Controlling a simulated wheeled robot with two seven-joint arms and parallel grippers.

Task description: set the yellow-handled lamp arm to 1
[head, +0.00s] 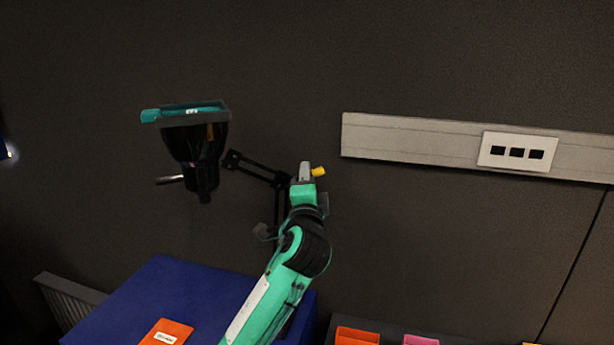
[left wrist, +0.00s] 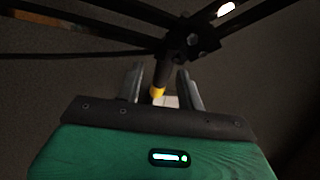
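A black lamp with a dark shade (head: 195,150) stands at the left centre in the head view. Its black jointed arm (head: 258,170) runs right toward my left gripper (head: 305,170). The yellow handle (head: 318,171) shows just right of the gripper's grey fingers. In the left wrist view, black arm bars (left wrist: 100,35) meet at a joint (left wrist: 185,42). A dark stem with a yellow end (left wrist: 157,92) lies between the two fingers of my left gripper (left wrist: 160,85). The fingers are apart, with space visible beside the stem. No scale reading is legible. My right gripper is not in view.
A blue cabinet (head: 150,290) with an orange labelled piece (head: 166,332) is below. A grey wall rail (head: 410,138) carries a white socket plate (head: 517,152).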

